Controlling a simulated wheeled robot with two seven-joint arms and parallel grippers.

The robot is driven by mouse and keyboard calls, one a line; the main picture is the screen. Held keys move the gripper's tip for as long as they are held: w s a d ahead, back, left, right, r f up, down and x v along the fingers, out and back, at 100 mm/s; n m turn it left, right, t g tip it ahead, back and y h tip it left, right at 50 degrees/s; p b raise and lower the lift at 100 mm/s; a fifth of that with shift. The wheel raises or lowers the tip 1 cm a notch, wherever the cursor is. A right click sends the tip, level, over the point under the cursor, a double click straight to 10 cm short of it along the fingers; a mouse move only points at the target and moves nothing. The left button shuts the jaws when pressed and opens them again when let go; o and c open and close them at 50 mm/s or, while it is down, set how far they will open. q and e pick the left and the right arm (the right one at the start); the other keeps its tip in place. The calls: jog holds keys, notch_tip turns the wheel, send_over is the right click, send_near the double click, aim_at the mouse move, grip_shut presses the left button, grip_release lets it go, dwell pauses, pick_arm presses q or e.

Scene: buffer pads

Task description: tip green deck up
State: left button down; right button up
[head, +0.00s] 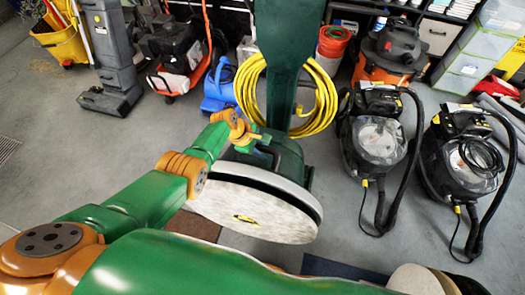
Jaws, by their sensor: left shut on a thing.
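A floor buffer stands in the middle of the head view, with a dark green handle column (285,45) rising from its green deck (290,165). The deck's pad side faces me, tilted up. A pale round pad (255,215) with a small yellow mark at its centre covers the underside. My left gripper (266,152) is shut at the top edge of the deck, where the fingers are partly hidden. My right gripper is out of view.
A coiled yellow cable (324,112) hangs around the column. Two black wet vacuums (380,140) (463,155) stand at the right. A blue blower (219,88) and a grey upright vacuum (108,60) are behind left. Round pads (420,281) lie at the bottom right.

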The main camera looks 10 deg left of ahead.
aim_at(259, 146)
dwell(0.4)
pick_arm(q)
jog(key=c, duration=0.9)
grip_release()
jog(key=shift+r, duration=0.1)
jog(key=p+v, duration=0.6)
jog(key=shift+r, duration=0.25)
jog(key=shift+s+a+r, duration=0.2)
jog(key=shift+a+r, duration=0.05)
jog(key=shift+f, duration=0.1)
jog(key=shift+w+a+r+p, duration=0.2)
jog(key=shift+r+p, duration=0.25)
jog(key=shift+r, duration=0.2)
jog(key=shift+w+a+r+p, duration=0.25)
jog(key=shift+r+p, duration=0.2)
jog(key=shift+r, duration=0.25)
jog(key=shift+w+a+r+p, duration=0.2)
jog(key=shift+a+r+p, duration=0.2)
jog(key=shift+r, duration=0.35)
jog(key=shift+w+a+r+p, duration=0.3)
jog(key=shift+r+p, duration=0.15)
jog(key=shift+r, duration=0.3)
jog(key=shift+w+a+r+p, duration=0.15)
jog(key=shift+a+r+p, duration=0.25)
jog(key=shift+r, duration=0.4)
